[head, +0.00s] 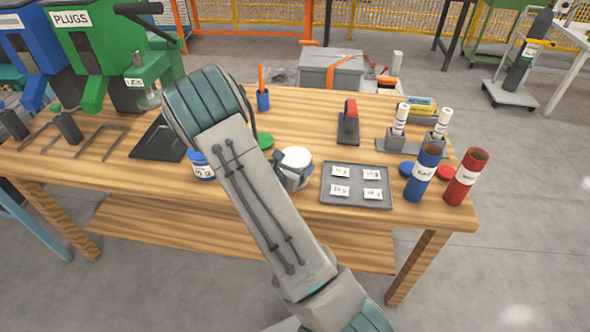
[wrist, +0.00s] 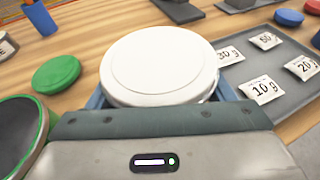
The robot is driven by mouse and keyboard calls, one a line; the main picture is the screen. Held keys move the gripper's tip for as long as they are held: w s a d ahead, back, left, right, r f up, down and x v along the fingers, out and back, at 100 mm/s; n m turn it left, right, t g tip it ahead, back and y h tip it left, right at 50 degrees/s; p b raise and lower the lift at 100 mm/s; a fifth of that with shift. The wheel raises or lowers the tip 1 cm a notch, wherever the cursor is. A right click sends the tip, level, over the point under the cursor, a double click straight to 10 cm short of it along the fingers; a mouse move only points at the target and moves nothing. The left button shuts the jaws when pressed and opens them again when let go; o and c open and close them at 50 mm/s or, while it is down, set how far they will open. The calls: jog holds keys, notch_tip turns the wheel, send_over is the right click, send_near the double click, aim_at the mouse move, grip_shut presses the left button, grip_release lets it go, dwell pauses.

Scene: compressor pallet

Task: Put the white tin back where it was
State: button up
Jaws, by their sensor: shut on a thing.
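The white tin (head: 296,156) is upright, with its round white lid facing up, near the front middle of the wooden workbench. It fills the middle of the wrist view (wrist: 160,65). My gripper (head: 293,178) is shut on the white tin, with a blue finger on each side of it in the wrist view. The tin's lower part is hidden by my gripper, and I cannot tell whether it touches the bench. A green lid (head: 265,140) lies just behind and left of the tin; it also shows in the wrist view (wrist: 56,73).
A grey tray (head: 357,203) with small labelled packets lies close to the tin's right. Blue (head: 422,174) and red (head: 465,178) tubes stand beyond it. A blue tin (head: 201,165) stands left of my arm. A green-rimmed dark round thing (wrist: 20,130) is near my gripper's left.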

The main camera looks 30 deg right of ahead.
jog(key=shift+f, duration=0.25)
jog(key=shift+f, duration=0.15)
jog(key=o, duration=1.1)
jog(key=shift+r, duration=0.2)
